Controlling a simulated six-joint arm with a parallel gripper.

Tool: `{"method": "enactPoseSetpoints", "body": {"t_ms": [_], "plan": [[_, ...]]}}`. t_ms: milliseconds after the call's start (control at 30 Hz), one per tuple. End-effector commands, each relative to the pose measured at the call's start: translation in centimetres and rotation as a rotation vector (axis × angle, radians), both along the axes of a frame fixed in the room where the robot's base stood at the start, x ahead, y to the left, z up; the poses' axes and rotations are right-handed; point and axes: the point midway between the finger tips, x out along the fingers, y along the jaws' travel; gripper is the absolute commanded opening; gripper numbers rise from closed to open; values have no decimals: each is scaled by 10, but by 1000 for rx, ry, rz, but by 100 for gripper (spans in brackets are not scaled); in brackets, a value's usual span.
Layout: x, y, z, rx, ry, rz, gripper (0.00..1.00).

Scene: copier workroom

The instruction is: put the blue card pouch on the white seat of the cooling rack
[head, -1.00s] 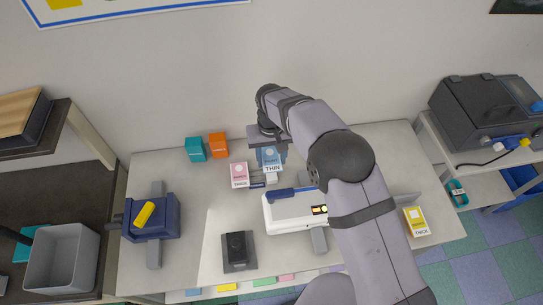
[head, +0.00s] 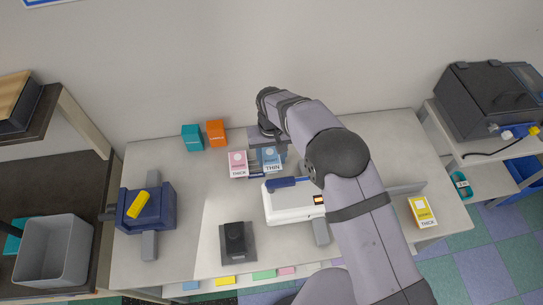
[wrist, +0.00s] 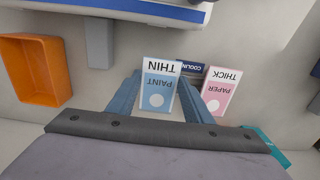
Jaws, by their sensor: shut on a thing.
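The blue card pouch (head: 271,161) is upright at the back middle of the table, lettered THIN. My gripper (head: 269,149) is shut on it from above and behind. In the wrist view the pouch (wrist: 158,88) sits between my two blue-grey fingers. The cooling rack's navy label (wrist: 190,68) shows just beyond the pouch, partly covered. The pink THICK pouch (head: 237,164) stands beside it on the left, close but apart. The white seat under the blue pouch is hidden, so I cannot tell whether the pouch touches it.
A white and blue machine (head: 290,203) stands just in front of the rack. Teal (head: 192,138) and orange (head: 216,133) boxes stand at the back left. A yellow pouch (head: 422,211) is at the right. A blue device (head: 147,208) and a black block (head: 236,240) occupy the left front.

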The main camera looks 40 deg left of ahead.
Motion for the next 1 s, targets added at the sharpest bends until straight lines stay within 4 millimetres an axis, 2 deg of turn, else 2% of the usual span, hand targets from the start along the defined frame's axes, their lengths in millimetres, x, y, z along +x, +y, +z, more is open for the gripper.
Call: {"method": "enactPoseSetpoints", "body": {"t_ms": [767,800,867,900,1000], "plan": [[0,0,-6,0,0,0,25],[0,0,-6,0,0,0,48],[0,0,-6,0,0,0,63],[0,0,-6,0,0,0,68],[0,0,-6,0,0,0,68]]}}
